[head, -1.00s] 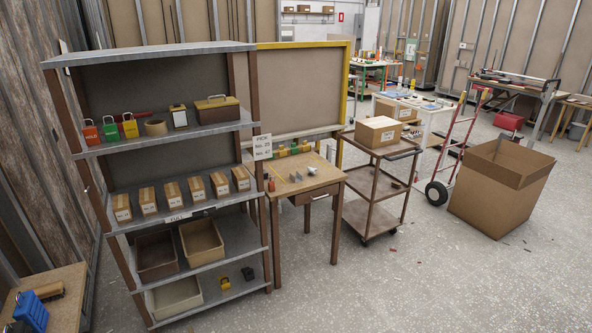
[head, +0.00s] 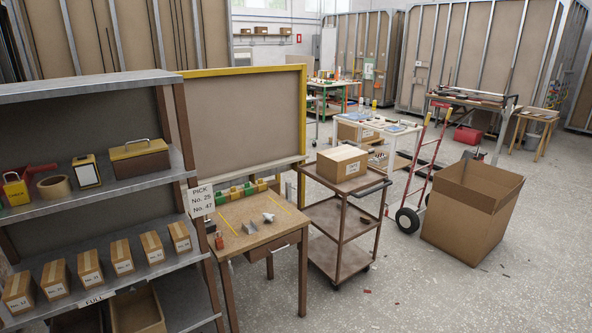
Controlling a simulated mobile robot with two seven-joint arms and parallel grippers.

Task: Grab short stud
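I cannot make out for certain which thing is the short stud. Long metal studs (head: 463,50) stand upright in the unfinished wall frames at the back right. A rack or bench (head: 472,97) at the back right carries long thin pieces, too small to tell apart. Small grey metal pieces (head: 250,227) lie on the brown desk (head: 232,248) at the lower middle. Neither of my grippers is in the head view.
A shelf unit (head: 90,88) with several labelled boxes fills the left. A cart (head: 330,215) with a carton (head: 342,163), a red hand truck (head: 424,165) and a large open cardboard box (head: 460,230) stand centre and right. Floor at lower right is mostly clear.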

